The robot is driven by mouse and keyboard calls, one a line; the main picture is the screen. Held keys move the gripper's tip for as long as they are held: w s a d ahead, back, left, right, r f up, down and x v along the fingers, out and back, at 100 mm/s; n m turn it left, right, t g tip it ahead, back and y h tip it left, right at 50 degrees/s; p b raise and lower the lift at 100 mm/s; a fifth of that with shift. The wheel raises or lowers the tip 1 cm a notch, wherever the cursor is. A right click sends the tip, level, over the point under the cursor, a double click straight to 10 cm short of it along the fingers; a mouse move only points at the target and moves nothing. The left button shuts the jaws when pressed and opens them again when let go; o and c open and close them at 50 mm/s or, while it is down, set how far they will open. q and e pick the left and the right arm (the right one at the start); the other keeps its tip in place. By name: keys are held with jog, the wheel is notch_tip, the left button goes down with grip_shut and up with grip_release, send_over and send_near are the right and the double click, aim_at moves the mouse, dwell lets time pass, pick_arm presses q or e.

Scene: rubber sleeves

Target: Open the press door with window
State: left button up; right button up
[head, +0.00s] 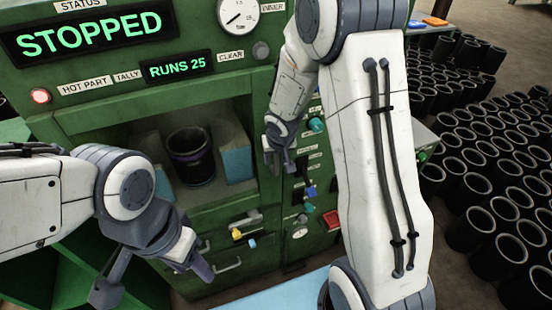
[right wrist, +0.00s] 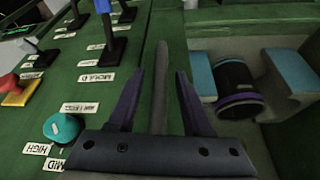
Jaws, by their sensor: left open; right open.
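The press door (head: 150,108) looks like a green frame around a wide window, and it appears shut. Through the window I see a black sleeve (head: 190,160) with a purple band, upright between light-blue blocks; whether glass is in front is hard to tell. My right gripper (head: 280,168) is at the right edge of the door, open. In the right wrist view its fingers (right wrist: 159,75) stand on either side of a grey upright bar (right wrist: 161,100), apparently the door handle, with gaps on both sides. My left gripper (head: 152,280) is open and empty, low in front of the press at the left.
A control panel with a teal knob (right wrist: 62,128), levers and a red button (head: 331,220) lies right of the door. A display (head: 90,35) reads STOPPED. Many black sleeves (head: 490,180) stand on the right.

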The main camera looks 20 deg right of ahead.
grip_shut()
dwell(1.3)
